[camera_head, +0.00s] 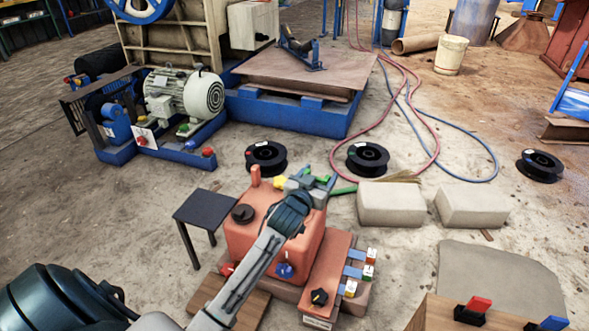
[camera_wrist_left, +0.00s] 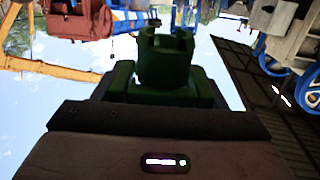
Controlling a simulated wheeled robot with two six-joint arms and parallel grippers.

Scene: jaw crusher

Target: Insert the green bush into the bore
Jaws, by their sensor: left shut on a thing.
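My left gripper (camera_head: 318,181) is over the back right of a red-orange housing (camera_head: 243,239) in the head view. The left wrist view shows the green bush (camera_wrist_left: 166,58) straight ahead of the wrist, a dark notched cylinder. My left gripper is shut on it; the jaws are dark and hard to make out there. In the head view the bush is small and I cannot tell it clearly from the gripper's parts. I cannot pick out the bore in either view. My right gripper is not in view.
Black spools (camera_head: 266,157) and pale blocks (camera_head: 391,204) lie behind. A wooden box (camera_head: 455,312) is front right.

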